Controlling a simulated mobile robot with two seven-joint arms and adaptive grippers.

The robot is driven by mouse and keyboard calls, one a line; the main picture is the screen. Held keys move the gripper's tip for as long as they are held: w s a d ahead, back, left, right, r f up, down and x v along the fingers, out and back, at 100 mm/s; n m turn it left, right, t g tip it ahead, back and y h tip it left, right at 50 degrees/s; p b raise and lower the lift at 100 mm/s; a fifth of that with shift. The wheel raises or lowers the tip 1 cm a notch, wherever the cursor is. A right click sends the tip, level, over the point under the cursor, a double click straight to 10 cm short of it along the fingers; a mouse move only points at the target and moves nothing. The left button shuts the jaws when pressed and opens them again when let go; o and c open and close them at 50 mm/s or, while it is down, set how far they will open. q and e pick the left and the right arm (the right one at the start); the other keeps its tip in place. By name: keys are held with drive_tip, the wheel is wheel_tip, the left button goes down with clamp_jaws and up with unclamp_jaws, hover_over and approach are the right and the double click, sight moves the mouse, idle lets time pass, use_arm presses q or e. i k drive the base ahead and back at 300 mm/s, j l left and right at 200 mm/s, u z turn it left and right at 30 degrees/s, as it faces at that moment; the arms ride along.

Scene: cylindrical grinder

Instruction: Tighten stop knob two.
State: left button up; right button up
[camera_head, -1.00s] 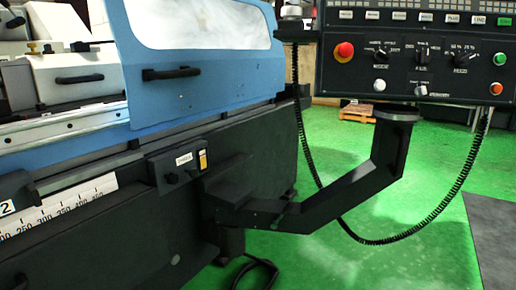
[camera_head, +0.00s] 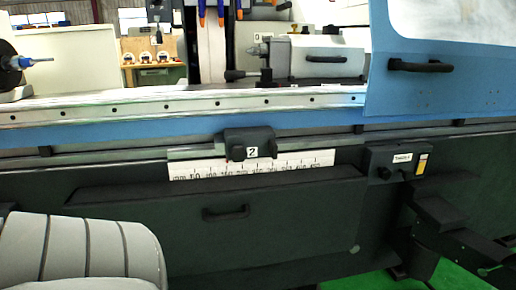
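Stop block two (camera_head: 247,143) is a dark block with a white label reading "2". It sits on the rail along the front of the grinder, above a white printed scale (camera_head: 255,170). A small dark round shape, which looks like its knob (camera_head: 238,153), shows just left of the label. From here I cannot tell how tight it is.
A blue door (camera_head: 438,100) with a black handle stands at the right. A dark front panel with a handle (camera_head: 226,213) lies below the scale.

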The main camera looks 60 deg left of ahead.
sight(238, 154)
drive_tip(key=j+u, duration=0.15)
drive_tip(key=u, duration=1.55)
drive_tip(key=k+j, duration=0.05)
